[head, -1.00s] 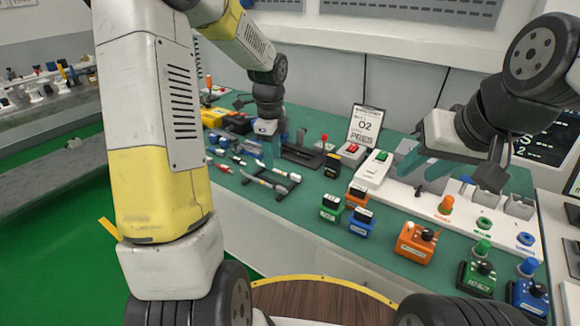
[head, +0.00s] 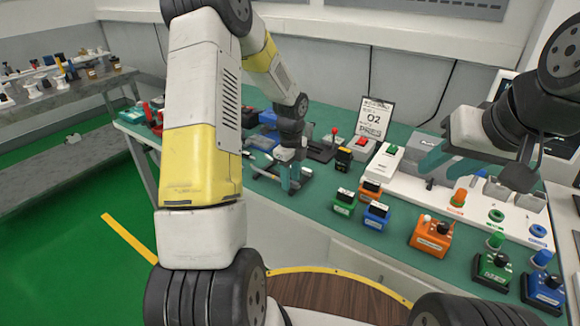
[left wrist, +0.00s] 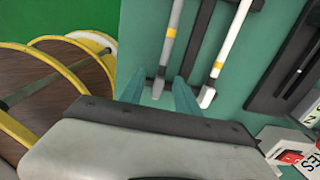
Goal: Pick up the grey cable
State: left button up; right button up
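The grey cable (left wrist: 174,45), a thin straight piece with a yellow band, lies over the green tabletop in the left wrist view. Its near end is between the two teal fingertips of my left gripper (left wrist: 160,90), which are apart on either side of it. A white cable (left wrist: 232,40) with a yellow band lies to the right, just outside the right finger. In the head view my left gripper (head: 289,180) points down at the table's front edge; the cables there are largely hidden by my arm. My right gripper (head: 434,153) is open and empty above the white panel.
A black rack bar (left wrist: 200,30) lies between the two cables. Green (head: 344,201), blue (head: 376,215) and orange (head: 432,236) boxes stand to the right on the table. A white sign (head: 372,118) stands behind. Green floor is open at left.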

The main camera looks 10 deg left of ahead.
pick_arm(q)
grip_shut()
jog(key=shift+r, duration=0.15)
